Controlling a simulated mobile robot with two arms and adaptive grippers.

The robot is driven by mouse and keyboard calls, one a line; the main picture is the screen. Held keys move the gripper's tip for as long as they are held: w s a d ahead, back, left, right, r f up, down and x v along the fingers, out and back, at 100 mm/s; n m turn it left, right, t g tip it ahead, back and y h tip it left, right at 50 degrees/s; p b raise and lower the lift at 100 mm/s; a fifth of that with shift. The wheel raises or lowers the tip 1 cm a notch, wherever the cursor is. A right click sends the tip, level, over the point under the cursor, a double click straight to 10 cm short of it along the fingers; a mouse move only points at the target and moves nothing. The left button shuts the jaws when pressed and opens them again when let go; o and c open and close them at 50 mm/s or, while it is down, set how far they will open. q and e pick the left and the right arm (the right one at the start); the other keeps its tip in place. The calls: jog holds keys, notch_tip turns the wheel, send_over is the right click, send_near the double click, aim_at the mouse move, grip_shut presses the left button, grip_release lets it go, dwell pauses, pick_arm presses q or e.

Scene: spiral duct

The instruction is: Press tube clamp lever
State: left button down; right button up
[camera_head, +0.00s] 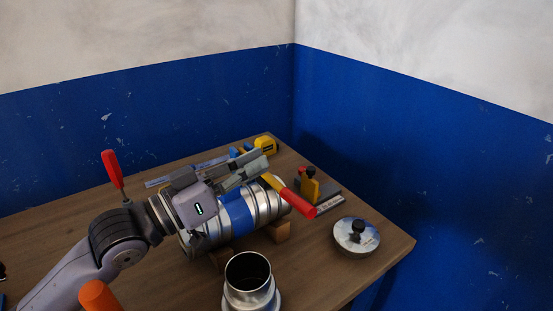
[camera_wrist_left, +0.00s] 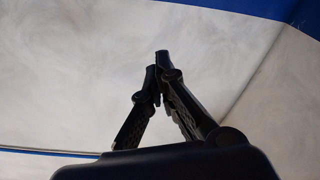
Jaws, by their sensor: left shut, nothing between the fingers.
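A silvery ribbed duct (camera_head: 262,204) with a blue band (camera_head: 237,216) lies on wooden supports on the table. A lever with a red grip (camera_head: 308,212) and a yellow-orange part slants down at the duct's right end. Another red handle (camera_head: 112,168) on a dark shaft stands nearly upright at the left; its lower end is hidden behind my arm. My left gripper (camera_head: 266,159) is above the duct, pointing right, close to the yellow part of the lever; I cannot tell whether they touch. Its fingers are shut and empty, as in the left wrist view (camera_wrist_left: 160,75). My right gripper is not visible.
An open metal tube (camera_head: 249,284) stands upright in front of the duct. A round metal lid with a black knob (camera_head: 357,235) lies at the right. A yellow tool (camera_head: 264,145) and a yellow-and-black block (camera_head: 311,188) are behind. An orange object (camera_head: 97,295) shows at bottom left.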

pick_arm(q)
jog(key=shift+v, duration=1.1)
